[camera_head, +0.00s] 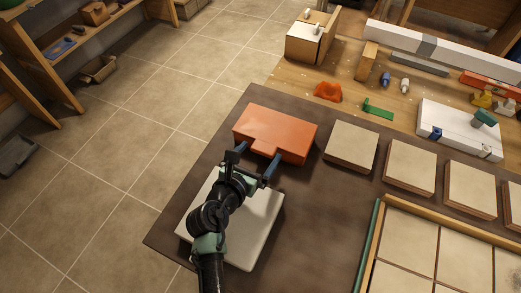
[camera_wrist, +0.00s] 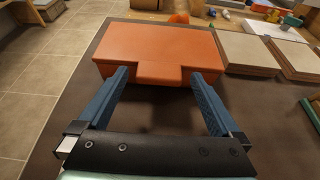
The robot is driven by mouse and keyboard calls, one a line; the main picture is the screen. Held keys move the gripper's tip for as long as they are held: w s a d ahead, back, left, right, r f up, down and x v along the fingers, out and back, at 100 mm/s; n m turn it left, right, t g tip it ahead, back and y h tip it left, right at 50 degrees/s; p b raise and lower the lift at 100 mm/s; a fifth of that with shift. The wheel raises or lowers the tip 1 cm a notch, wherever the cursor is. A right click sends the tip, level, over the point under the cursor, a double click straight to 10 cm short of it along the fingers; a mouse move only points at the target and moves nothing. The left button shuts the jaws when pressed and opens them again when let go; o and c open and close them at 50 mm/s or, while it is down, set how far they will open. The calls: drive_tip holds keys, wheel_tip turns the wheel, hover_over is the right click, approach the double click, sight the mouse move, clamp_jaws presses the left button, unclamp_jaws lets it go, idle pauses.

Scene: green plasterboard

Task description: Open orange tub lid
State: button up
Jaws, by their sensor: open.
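The orange tub (camera_head: 275,132) sits on the dark brown mat, with its lid down on top. A tab on the lid's front edge faces my gripper. In the wrist view the orange lid (camera_wrist: 155,42) fills the upper middle, and its tab (camera_wrist: 158,73) lies between my fingertips. My gripper (camera_head: 254,162) is open, one blue finger on each side of the tab. The fingertips are at the tub's front edge; I cannot tell whether they touch it.
A white slab (camera_head: 255,222) lies under my arm. Several beige tiles (camera_head: 351,145) stand in a row right of the tub. A wooden-framed tile tray (camera_head: 372,240) is at the lower right. Behind are an orange lump (camera_head: 328,91) and a green piece (camera_head: 378,112).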

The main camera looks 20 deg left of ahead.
drive_tip(key=shift+x, duration=0.95)
drive_tip(key=shift+a, duration=0.1)
clamp_jaws()
